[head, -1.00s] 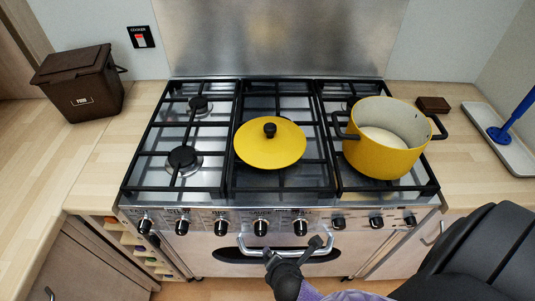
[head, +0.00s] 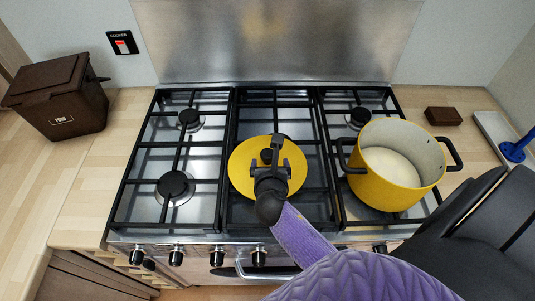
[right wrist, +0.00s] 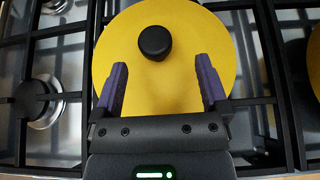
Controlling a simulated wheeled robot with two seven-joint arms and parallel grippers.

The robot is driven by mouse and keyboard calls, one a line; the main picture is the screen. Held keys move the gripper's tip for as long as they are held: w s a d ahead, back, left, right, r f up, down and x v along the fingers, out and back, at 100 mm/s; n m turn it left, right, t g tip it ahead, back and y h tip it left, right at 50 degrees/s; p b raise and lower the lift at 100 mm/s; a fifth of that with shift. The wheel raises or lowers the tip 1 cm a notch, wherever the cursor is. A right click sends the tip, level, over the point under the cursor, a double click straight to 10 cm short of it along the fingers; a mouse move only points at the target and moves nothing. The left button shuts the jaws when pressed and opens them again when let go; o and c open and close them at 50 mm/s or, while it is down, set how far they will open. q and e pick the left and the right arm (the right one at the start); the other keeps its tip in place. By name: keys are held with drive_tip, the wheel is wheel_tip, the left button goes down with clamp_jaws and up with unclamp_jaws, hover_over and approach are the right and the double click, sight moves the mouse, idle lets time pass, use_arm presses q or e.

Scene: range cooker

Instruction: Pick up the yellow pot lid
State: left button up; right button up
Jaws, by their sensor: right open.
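The yellow pot lid (head: 241,166) lies flat on the middle grate of the cooker. Its black knob (right wrist: 154,42) stands up at its centre in the right wrist view. My right gripper (head: 271,153) is over the lid and hides part of it and most of the knob in the head view. In the right wrist view the right gripper (right wrist: 161,82) is open and empty, with the knob a little beyond the fingertips and roughly centred between them. My left gripper is not in view.
A yellow pot (head: 385,187) with black handles stands on the right grate (head: 342,220). The left grate (head: 138,190) is empty. A brown food bin (head: 62,100) is on the left counter. A small brown block (head: 443,116) and a tray (head: 490,125) lie on the right.

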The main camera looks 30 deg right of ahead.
sight(267, 157)
drive_tip(key=x, duration=0.1)
drive_tip(key=b+x, duration=0.1)
drive_tip(key=x, duration=0.2)
drive_tip(key=shift+w+a+f, duration=0.1)
drive_tip(key=shift+w+f, duration=0.1)
drive_tip(key=shift+w, duration=0.15)
drive_tip(key=shift+r, duration=0.1)
clamp_jaws()
